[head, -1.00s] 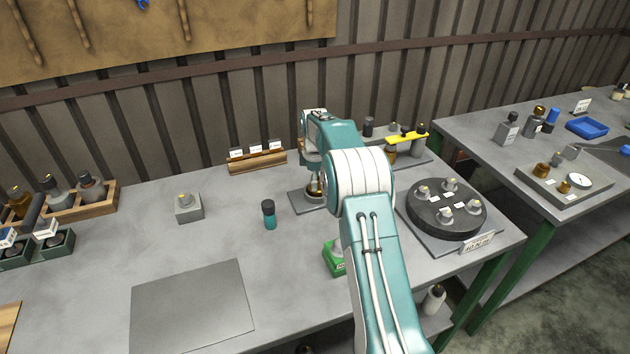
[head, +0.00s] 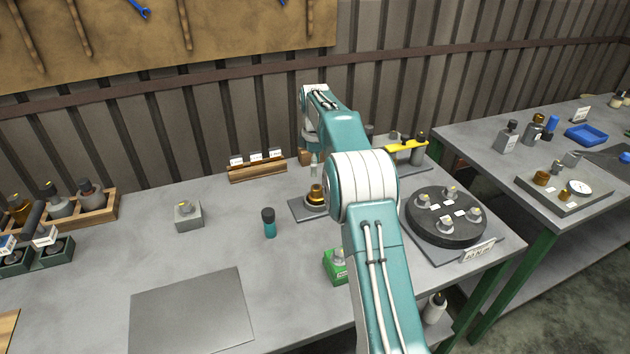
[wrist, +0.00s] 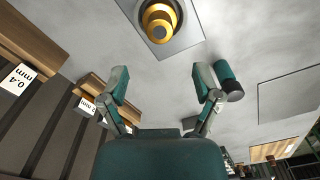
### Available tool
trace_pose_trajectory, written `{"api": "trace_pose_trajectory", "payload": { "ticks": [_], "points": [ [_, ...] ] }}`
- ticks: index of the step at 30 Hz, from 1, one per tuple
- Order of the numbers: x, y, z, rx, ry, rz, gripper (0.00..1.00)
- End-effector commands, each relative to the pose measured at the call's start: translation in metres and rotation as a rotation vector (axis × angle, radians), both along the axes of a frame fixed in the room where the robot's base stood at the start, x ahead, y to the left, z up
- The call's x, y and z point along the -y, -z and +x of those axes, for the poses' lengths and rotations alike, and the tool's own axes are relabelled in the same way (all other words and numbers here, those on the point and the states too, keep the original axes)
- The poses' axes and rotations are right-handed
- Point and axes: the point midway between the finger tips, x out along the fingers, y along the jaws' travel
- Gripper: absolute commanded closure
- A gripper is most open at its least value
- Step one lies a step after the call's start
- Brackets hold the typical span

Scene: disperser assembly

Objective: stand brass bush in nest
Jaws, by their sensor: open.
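The brass bush (head: 316,194) stands upright on a round seat on a small grey plate (head: 298,208), which I take to be the nest. In the wrist view the bush (wrist: 157,22) is at the top, with the bare plate (wrist: 186,42) around it. How deep it sits in the seat cannot be told. My gripper (wrist: 162,85) is open and empty, with its fingers apart and clear of the bush. In the head view the gripper is raised above the bush and mostly hidden by my arm.
A teal bottle with a black cap (head: 269,222) stands left of the plate. A wooden card rack (head: 257,170) is behind it. A dark round turntable (head: 446,216) with several fittings and a green box (head: 335,266) are to the right. The front left holds a bare grey mat (head: 190,312).

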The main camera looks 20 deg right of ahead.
Motion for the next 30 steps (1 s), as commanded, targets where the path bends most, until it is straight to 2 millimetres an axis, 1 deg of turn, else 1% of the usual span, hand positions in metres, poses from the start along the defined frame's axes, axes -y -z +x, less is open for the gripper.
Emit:
{"api": "trace_pose_trajectory", "payload": {
  "ticks": [1,3,9,11,14,18,20,21,23,26,27,29,30],
  "points": [
    [0.000,-0.010,0.000,0.002,0.000,0.000,0.18],
    [0.000,-0.020,0.000,0.002,0.000,-0.001,0.18],
    [-0.001,-0.036,-0.001,0.002,0.003,-0.001,0.18],
    [-0.003,-0.043,-0.004,0.009,0.017,-0.001,0.18],
    [-0.012,-0.067,-0.017,0.034,0.066,-0.005,0.18],
    [-0.031,-0.106,-0.048,0.084,0.174,-0.005,0.18],
    [-0.039,-0.120,-0.063,0.105,0.222,-0.003,0.18],
    [-0.044,-0.129,-0.073,0.119,0.254,-0.001,0.18],
    [-0.052,-0.141,-0.090,0.140,0.301,0.003,0.18],
    [-0.063,-0.157,-0.120,0.176,0.379,0.014,0.18],
    [-0.068,-0.163,-0.133,0.191,0.411,0.019,0.18],
    [-0.075,-0.170,-0.152,0.211,0.457,0.028,0.18],
    [-0.079,-0.174,-0.165,0.225,0.489,0.034,0.18]
  ]
}}
